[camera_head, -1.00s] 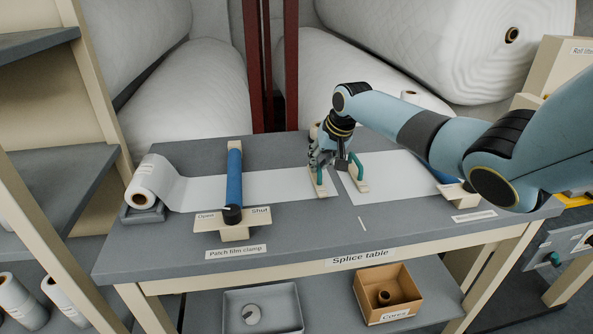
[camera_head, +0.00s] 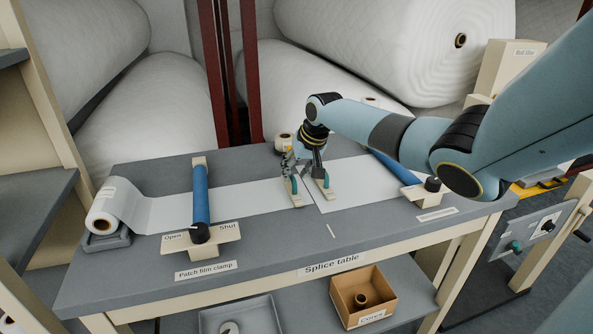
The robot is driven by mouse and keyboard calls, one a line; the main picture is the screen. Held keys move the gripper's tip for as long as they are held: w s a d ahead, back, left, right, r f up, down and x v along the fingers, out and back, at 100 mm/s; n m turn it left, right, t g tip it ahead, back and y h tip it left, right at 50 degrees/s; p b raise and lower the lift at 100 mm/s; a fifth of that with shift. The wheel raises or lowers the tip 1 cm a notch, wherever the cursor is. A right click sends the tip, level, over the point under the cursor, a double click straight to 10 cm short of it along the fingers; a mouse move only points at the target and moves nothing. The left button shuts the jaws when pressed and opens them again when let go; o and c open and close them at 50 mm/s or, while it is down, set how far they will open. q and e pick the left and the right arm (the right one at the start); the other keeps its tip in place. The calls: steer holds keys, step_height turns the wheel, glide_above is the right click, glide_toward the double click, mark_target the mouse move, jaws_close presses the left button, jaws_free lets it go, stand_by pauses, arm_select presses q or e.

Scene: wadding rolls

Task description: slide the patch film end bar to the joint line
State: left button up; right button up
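The patch film end bar (camera_head: 296,202), pale with an upright green handle, lies at the right end of the white patch film (camera_head: 245,201) on the splice table. A second pale bar (camera_head: 329,194) with a green handle lies to its right at the edge of another white sheet, with a narrow gap between. My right gripper (camera_head: 302,172) points down over the two handles, with a finger close to the patch bar's handle. Its grip there is too small and overlapped to tell. A short white joint line mark (camera_head: 332,231) is in front of the gap. My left gripper is out of view.
A film roll (camera_head: 103,221) stands at the far left. Another blue clamp (camera_head: 393,165) is at the right, under my arm.

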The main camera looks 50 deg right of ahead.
steer(key=v, duration=1.2)
